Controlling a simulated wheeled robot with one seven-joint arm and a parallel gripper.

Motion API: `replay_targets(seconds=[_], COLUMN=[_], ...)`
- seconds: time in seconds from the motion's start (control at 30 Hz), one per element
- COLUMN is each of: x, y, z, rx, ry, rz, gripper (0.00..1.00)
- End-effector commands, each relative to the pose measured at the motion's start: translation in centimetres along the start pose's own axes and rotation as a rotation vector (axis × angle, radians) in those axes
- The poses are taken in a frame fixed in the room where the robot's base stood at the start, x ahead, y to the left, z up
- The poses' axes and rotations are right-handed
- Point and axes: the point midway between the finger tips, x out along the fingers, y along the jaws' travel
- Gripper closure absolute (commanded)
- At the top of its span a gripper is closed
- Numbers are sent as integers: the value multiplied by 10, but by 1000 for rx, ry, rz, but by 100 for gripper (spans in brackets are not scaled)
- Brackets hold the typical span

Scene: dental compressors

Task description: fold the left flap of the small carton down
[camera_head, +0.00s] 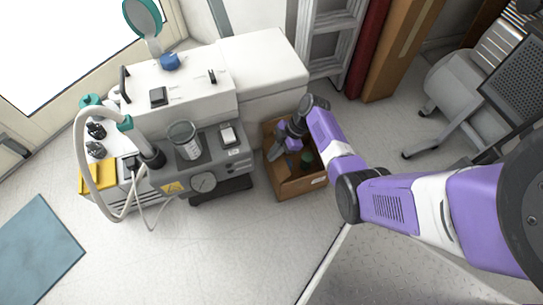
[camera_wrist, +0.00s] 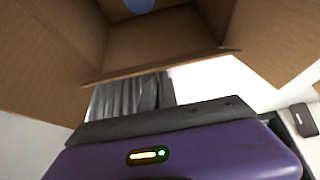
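The small brown carton (camera_head: 299,188) stands on the floor right of the compressor unit, open at the top. My gripper (camera_head: 277,150) is over the carton's left side, pointing down and left. Its fingers are small and dark there; I cannot tell their gap or whether they touch cardboard. In the wrist view the carton's open inside (camera_wrist: 160,45) fills the top, with one flap spread at the left (camera_wrist: 35,65) and another at the right (camera_wrist: 285,40). I cannot tell which is the task's left flap. My purple gripper body fills the bottom; its fingertips are not clear.
A green item (camera_head: 306,158) lies in the carton. The white and grey compressor unit (camera_head: 205,150) stands close on the left.

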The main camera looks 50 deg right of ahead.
Motion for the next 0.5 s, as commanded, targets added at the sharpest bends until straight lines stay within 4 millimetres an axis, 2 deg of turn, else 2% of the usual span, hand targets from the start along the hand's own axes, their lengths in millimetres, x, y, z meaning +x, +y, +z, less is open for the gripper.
replay_targets(seconds=[0.03, 0.2, 0.5], x=[4, 5, 1], y=[1, 2, 1], z=[7, 17, 26], rx=[5, 3, 1], ry=[37, 192, 430], rz=[4, 6, 2], gripper=[100, 100, 100])
